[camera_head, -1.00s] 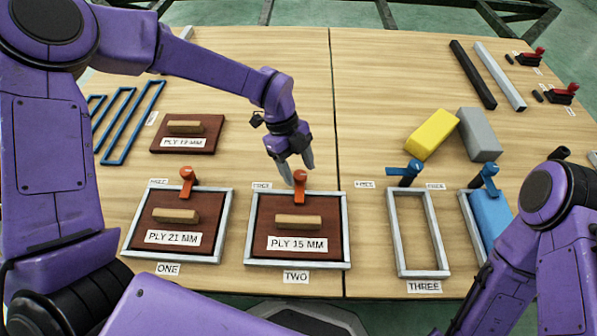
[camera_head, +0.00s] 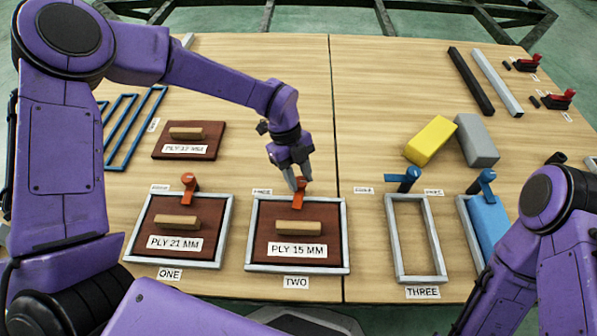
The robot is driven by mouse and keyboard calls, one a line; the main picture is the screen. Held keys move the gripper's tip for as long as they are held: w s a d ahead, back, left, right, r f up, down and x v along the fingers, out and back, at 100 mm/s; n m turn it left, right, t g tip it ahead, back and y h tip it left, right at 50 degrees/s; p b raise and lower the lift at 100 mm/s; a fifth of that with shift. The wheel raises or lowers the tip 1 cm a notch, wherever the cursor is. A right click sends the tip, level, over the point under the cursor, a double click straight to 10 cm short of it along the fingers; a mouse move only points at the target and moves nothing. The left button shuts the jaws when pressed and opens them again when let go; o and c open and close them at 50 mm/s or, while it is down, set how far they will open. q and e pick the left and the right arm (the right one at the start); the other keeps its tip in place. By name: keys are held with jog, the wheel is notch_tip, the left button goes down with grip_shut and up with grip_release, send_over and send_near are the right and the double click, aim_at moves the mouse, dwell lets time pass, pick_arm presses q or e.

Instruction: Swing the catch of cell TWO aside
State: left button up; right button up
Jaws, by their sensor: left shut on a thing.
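Cell TWO (camera_head: 347,240) is a grey frame holding a dark brown board (camera_head: 265,220) marked PLY 15 MM, with a wooden grip bar. Its orange catch (camera_head: 298,199) stands at the frame's top edge and points down over the board. My left gripper (camera_head: 296,184) is at the top of this catch, with its fingers shut on it and hiding its upper part. My right gripper is out of view; only my right arm shows at the lower right.
Cell ONE (camera_head: 228,225) on the left holds a PLY 21 MM board under an orange catch (camera_head: 189,184). Cell THREE (camera_head: 393,235) is an empty frame with a blue catch (camera_head: 405,178). A yellow block (camera_head: 430,140) and a grey block (camera_head: 477,140) lie behind it.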

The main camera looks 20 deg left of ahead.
pick_arm(q)
jog(key=m+p, duration=0.1)
jog(key=m+g+y+p, duration=0.1)
jog(key=m+p, duration=0.3)
jog(key=shift+w+d+r+y, duration=0.1)
jog(key=shift+r+y, duration=0.15)
jog(key=shift+y, duration=0.05)
jog(key=m+y+p, duration=0.1)
jog(key=m+p, duration=0.1)
jog(key=m, duration=0.1)
jog(key=shift+g+p, duration=0.35)
jog(key=shift+g, duration=0.05)
jog(key=m+y+p, duration=0.1)
jog(key=m, duration=0.1)
jog(key=m+p, duration=0.1)
jog(key=m, duration=0.1)
jog(key=shift+d+y+p, duration=0.2)
jog(key=shift+y+p, duration=0.2)
jog(key=m+p, duration=0.1)
jog(key=m, duration=0.1)
jog(key=m+y+p, duration=0.1)
jog(key=m, duration=0.1)
jog(key=shift+d+f+m+t, duration=0.1)
jog(key=shift+f+m+t, duration=0.05)
jog(key=shift+m+t, duration=0.15)
jog(key=shift+y, duration=0.3)
jog(key=o, duration=1)
jog(key=shift+f, duration=0.1)
